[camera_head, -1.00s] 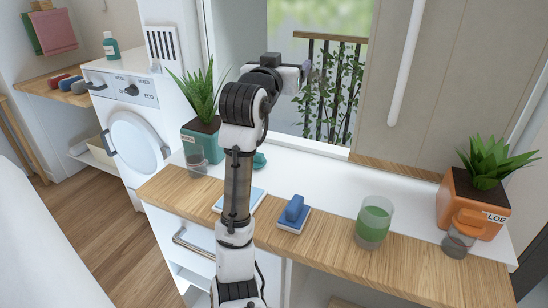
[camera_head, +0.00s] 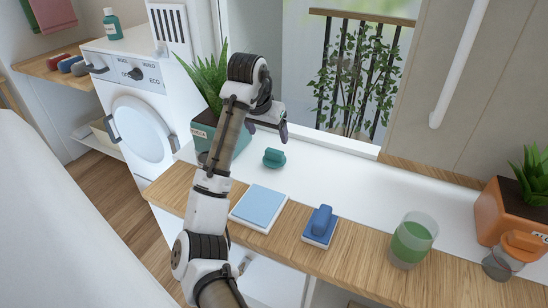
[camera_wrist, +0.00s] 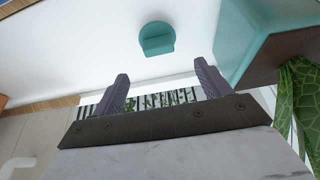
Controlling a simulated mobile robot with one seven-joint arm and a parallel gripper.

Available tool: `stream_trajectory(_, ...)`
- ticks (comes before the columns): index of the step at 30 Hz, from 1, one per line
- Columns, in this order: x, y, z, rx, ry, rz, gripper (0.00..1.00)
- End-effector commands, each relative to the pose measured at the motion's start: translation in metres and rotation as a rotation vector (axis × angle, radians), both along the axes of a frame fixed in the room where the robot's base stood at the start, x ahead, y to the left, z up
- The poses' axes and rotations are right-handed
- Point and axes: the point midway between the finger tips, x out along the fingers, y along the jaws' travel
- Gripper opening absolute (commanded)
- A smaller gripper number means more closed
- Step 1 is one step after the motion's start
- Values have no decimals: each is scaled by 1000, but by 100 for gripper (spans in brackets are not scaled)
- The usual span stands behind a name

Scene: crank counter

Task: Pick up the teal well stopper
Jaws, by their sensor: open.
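The teal well stopper (camera_head: 274,158) sits on the white ledge behind the wooden counter, to the right of the teal planter (camera_head: 203,141). It is a round disc with a raised grip bar. In the wrist view the stopper (camera_wrist: 157,39) lies beyond the fingertips, roughly between their lines, and is not touched. My gripper (camera_head: 268,130) is above the ledge, a little above the stopper in the head view. In the wrist view my gripper (camera_wrist: 160,70) is open, with nothing between its two fingers.
In the wrist view the teal planter (camera_wrist: 245,40) stands close to the right finger. On the counter are a light blue pad (camera_head: 259,207), a blue-handled block (camera_head: 320,226) and a green-filled glass (camera_head: 411,240). An orange planter (camera_head: 508,215) stands at right. The ledge right of the stopper is clear.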

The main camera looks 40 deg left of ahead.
Motion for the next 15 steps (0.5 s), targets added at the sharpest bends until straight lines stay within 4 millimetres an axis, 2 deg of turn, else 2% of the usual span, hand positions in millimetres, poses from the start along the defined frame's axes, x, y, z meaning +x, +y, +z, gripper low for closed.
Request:
stream_trajectory(3, 7, 2, -19, -1, 3, 2, 76)
stream_trajectory(15, 22, 3, -54, 0, 1, 1, 76)
